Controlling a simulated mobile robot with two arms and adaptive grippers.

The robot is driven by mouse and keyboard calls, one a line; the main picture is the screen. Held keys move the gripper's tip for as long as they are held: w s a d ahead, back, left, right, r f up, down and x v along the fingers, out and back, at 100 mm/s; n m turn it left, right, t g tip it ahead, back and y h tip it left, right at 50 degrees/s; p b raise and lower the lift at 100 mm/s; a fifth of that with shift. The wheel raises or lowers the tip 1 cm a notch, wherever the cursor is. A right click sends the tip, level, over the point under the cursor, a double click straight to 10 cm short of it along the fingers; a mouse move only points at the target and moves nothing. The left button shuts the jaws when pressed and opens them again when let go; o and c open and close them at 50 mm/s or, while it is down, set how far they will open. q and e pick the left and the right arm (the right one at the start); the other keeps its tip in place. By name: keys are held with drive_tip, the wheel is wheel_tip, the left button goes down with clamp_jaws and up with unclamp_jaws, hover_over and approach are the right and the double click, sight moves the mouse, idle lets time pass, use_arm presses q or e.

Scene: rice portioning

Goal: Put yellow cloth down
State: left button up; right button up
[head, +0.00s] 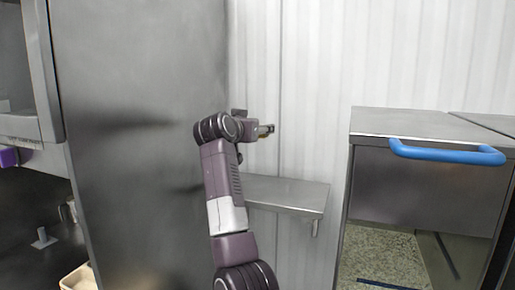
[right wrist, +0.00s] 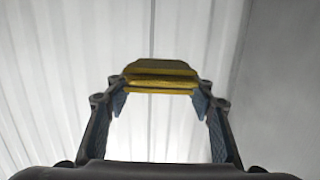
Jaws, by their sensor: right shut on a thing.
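The yellow cloth (right wrist: 160,77) is folded and sits between the fingertips of my right gripper (right wrist: 158,90) in the right wrist view, with the white ribbed wall behind it. In the head view my right gripper (head: 265,130) is raised in front of that wall, above a small metal shelf (head: 285,193) and apart from it. It is shut on the cloth, of which only a small bit can be made out there. My left gripper is not in view.
A tall steel panel (head: 140,60) stands close to the left of my right arm. A steel cabinet (head: 420,125) with a blue handle (head: 447,152) stands at the right. The visible top of the small shelf is bare. A pale container (head: 78,279) is at the lower left.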

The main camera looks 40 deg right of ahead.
drive_tip(key=shift+r, duration=0.95)
drive_tip(key=s+a+f+n+t+y, duration=0.15)
drive_tip(key=s+a+f, duration=0.25)
drive_tip(key=a+f, duration=0.75)
drive_tip(key=s+a+f+n+t+y, duration=0.15)
drive_tip(key=s+a+f, duration=0.25)
drive_tip(key=a+f, duration=0.8)
drive_tip(key=s+a+f+n+t+y, duration=0.1)
drive_tip(key=s+a+f+n+t, duration=0.1)
drive_tip(key=s+a+f, duration=0.4)
drive_tip(key=s+a+f+n+t+y+b, duration=0.1)
drive_tip(key=s+a+f+y, duration=0.1)
drive_tip(key=s+a+f, duration=0.5)
drive_tip(key=s+a, duration=0.1)
drive_tip(key=s, duration=0.4)
drive_tip(key=shift+s+a+n+t+y, duration=0.2)
drive_tip(key=shift+a+n+t+y, duration=0.1)
drive_tip(key=shift+a+n+t, duration=0.1)
